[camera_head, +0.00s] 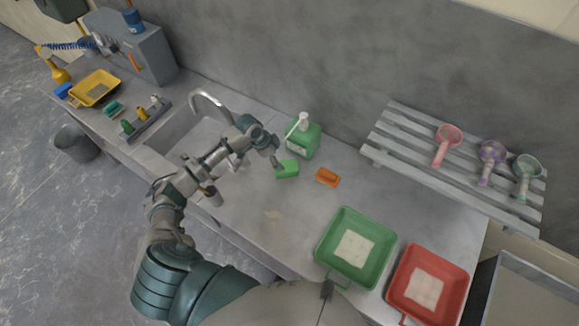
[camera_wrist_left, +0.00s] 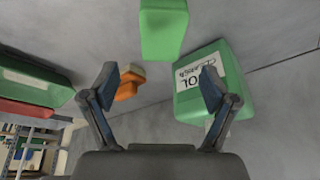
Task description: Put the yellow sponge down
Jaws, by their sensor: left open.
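I cannot make out a yellow sponge in either view. A green block (camera_head: 287,169) is on the grey counter just beyond my left gripper (camera_head: 274,160). In the left wrist view the green block (camera_wrist_left: 163,28) lies ahead of the fingertips, not between them. My left gripper (camera_wrist_left: 158,82) is open, with nothing between its spread fingers. My right gripper is not in view.
A green cleaner bottle (camera_head: 302,140) stands close behind the gripper. An orange brush (camera_head: 327,177) lies right of the green block. Green (camera_head: 325,250) and red (camera_head: 461,285) tubs stand at right. A slatted rack (camera_head: 405,150) holds several scoops. A sink with a tap (camera_head: 210,97) is left.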

